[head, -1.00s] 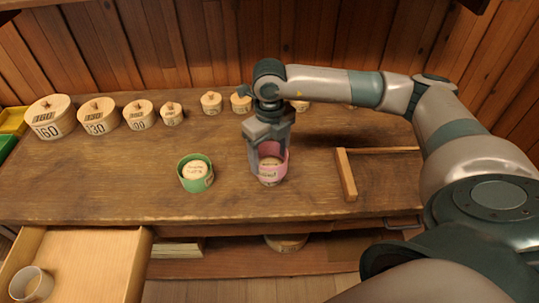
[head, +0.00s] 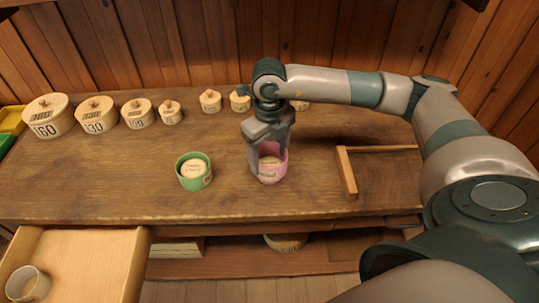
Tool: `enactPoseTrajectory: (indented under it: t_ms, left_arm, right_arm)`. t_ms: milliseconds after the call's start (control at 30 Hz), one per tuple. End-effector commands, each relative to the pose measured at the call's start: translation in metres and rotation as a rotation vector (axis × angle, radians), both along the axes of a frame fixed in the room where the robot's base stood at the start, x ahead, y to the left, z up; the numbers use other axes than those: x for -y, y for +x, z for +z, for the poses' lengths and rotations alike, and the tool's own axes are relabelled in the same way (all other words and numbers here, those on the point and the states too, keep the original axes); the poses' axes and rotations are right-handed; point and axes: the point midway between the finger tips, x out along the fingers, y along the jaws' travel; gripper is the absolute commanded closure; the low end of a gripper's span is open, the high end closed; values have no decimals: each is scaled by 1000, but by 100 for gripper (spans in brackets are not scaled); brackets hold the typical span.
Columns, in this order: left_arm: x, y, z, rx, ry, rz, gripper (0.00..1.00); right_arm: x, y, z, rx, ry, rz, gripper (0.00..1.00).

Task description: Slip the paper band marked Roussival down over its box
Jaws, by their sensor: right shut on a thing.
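A pink paper band (head: 272,175) stands around a small round box with a pale wooden top (head: 270,160) near the middle of the worktop. The lettering on the band is too small to read. My right gripper (head: 269,158) points down from above and is shut on the pink band, its fingers at the band's rim. A green band (head: 195,183) sits around another box with a pale lettered lid (head: 194,168), to the left. My left gripper is not in view.
Lidded round boxes (head: 96,114) line the back left of the worktop. A wooden L-shaped frame (head: 346,173) lies to the right. An open drawer (head: 95,262) at the lower left holds a pale band or cup (head: 28,284). The front middle of the worktop is clear.

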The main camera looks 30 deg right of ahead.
Motion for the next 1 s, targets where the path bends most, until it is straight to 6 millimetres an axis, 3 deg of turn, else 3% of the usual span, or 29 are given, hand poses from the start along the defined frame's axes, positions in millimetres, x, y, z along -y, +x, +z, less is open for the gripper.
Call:
enactPoseTrajectory:
  t_ms: [500, 933, 967, 1000]
  left_arm:
    - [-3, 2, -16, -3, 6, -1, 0]
    - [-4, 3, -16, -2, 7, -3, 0]
    - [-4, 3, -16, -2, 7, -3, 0]
    - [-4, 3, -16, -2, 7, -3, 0]
  right_arm:
    - [-1, 0, -11, 0, 0, 0, 56]
    - [-1, 0, -11, 0, 0, 0, 56]
    - [-1, 0, -11, 0, 0, 0, 30]
    - [-1, 0, -11, 0, 0, 0, 20]
